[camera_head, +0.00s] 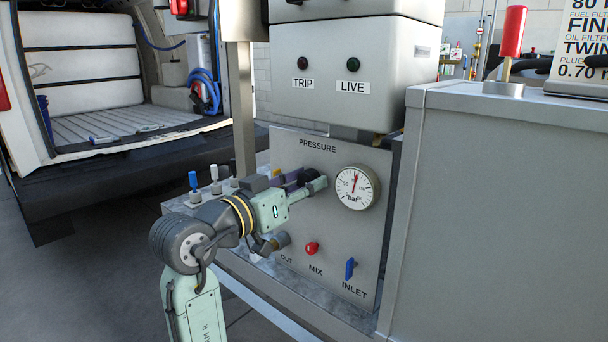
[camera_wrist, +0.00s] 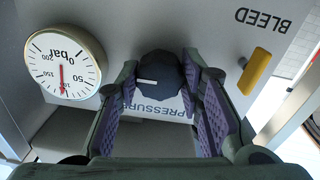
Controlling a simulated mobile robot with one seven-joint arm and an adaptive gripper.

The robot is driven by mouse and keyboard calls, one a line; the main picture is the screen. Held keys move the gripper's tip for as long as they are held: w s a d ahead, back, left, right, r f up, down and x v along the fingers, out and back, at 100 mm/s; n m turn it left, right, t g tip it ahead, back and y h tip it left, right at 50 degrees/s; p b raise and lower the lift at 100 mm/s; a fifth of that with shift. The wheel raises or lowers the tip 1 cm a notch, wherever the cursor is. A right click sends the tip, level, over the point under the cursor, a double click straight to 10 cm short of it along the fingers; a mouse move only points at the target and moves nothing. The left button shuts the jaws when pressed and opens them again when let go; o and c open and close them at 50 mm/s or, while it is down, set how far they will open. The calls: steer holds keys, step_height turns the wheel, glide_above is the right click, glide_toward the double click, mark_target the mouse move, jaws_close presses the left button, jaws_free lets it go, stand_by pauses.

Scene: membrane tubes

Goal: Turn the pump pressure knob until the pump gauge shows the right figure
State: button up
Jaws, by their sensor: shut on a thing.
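The dark pressure knob (camera_wrist: 162,68) sits between my gripper's fingertips in the wrist view, with its white mark pointing left in the picture. My gripper (camera_head: 309,182) is shut on the knob at the pump panel (camera_head: 325,240); in the head view the fingers largely hide the knob. The round white pump gauge (camera_head: 356,187) is just right of the fingers. Its red needle points nearly straight up, at about the 100 bar mark. The gauge also shows in the wrist view (camera_wrist: 63,65), upside down, with the needle pointing down.
Below are a red MIX knob (camera_head: 312,248) and a blue INLET handle (camera_head: 350,268). A yellow BLEED handle (camera_wrist: 254,71) is beside the fingers in the wrist view. A grey cabinet (camera_head: 480,220) stands close on the right. An open van (camera_head: 85,160) is at left.

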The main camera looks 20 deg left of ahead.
steer(key=n+p, duration=0.3)
steer(key=n, duration=0.1)
steer(key=shift+r+n, duration=0.15)
steer(key=shift+n, duration=0.15)
steer(key=shift+n+p, duration=1.25)
steer(key=shift+n, duration=0.15)
steer(key=shift+f, duration=0.2)
steer(key=o, duration=1.2)
steer(key=shift+c, duration=0.2)
steer(key=v, duration=1.2)
